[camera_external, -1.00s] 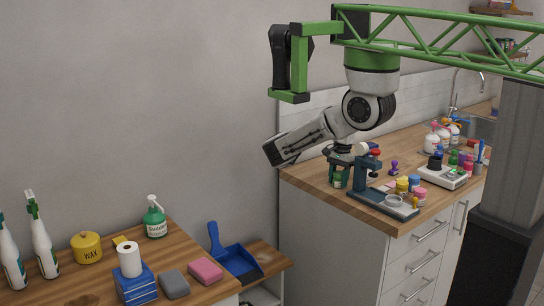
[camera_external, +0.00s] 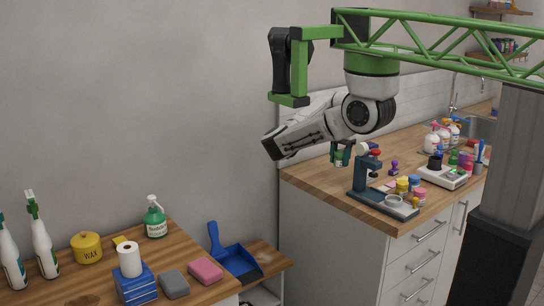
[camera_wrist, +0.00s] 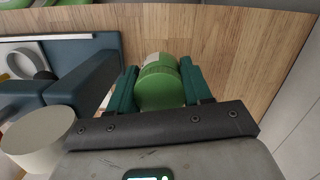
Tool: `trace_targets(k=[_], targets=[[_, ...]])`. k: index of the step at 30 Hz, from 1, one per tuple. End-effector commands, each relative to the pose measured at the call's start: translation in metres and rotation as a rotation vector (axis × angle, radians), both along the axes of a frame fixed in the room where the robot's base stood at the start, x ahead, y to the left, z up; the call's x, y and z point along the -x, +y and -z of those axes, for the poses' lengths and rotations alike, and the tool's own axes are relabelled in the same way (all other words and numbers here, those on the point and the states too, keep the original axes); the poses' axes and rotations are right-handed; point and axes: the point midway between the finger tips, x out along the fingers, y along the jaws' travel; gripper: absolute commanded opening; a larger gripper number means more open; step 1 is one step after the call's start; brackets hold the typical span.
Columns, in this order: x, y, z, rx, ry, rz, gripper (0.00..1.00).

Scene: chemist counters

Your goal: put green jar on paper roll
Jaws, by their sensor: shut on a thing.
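The green jar (camera_wrist: 160,85) is between the two green fingers of my gripper (camera_wrist: 160,88) in the wrist view, its green lid toward the camera. In the external view my gripper (camera_external: 341,155) is shut on the jar (camera_external: 339,159), which is held above the wooden counter, beside the dark blue stand. The paper roll (camera_external: 130,260) is white and stands upright on a stack of blue boxes (camera_external: 137,287) on the left counter, far from my gripper.
The dark blue stand (camera_external: 384,203) is close beside my gripper, with small coloured jars to its right. Around the roll are a yellow wax tin (camera_external: 87,247), a green spray bottle (camera_external: 155,218), a grey sponge (camera_external: 174,284), a pink sponge (camera_external: 206,271) and a blue dustpan (camera_external: 236,260). A gap separates the counters.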

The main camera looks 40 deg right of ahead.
Motion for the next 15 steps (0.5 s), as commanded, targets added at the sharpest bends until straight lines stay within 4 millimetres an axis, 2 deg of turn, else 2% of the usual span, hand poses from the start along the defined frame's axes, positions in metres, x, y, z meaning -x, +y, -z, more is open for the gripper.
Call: trace_targets(k=[4,11,15], targets=[[0.0,0.0,-0.012,0.001,-0.001,0.0,0.19],[-0.002,0.002,-0.015,0.0,0.0,-0.003,0.19],[-0.021,0.022,-0.019,0.003,-0.001,-0.017,0.19]])
